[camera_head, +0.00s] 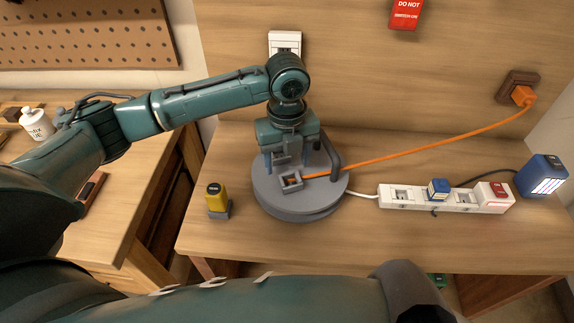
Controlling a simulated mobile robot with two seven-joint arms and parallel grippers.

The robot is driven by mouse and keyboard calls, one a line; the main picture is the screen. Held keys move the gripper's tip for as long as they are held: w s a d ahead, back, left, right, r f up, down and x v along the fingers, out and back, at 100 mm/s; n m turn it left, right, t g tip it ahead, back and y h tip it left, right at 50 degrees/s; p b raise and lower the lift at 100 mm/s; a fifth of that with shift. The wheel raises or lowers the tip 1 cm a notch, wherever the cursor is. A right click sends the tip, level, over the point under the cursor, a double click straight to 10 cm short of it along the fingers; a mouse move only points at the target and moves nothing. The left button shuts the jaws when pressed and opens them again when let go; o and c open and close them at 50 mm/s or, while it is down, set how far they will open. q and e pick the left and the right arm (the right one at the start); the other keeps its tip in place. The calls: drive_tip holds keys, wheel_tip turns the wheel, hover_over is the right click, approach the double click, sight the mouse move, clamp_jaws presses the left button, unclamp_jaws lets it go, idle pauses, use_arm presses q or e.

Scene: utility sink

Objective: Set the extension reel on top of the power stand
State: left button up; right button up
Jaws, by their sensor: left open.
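A grey round unit (322,199) with a dark curved handle (333,154) and a small square socket box (291,182) sits on the wooden counter; it looks like the extension reel. An orange cord (420,145) runs from it to the wall outlet at the right. A second round edge shows beneath its disc, but I cannot tell whether this is the power stand. My left gripper (290,160) is open, pointing down just above the disc beside the handle; its fingers are partly hidden and contact is unclear. My right gripper is out of view.
A yellow device on a grey base (217,199) stands left of the reel. A white power strip (462,201) with plugs lies right, near a blue box (543,175). The orange plug (522,95) is in the wall. The counter's front strip is clear.

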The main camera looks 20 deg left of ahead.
use_arm(q)
wheel_tip(320, 180, up, 10)
drive_tip(key=shift+f, duration=0.25)
idle(0.4)
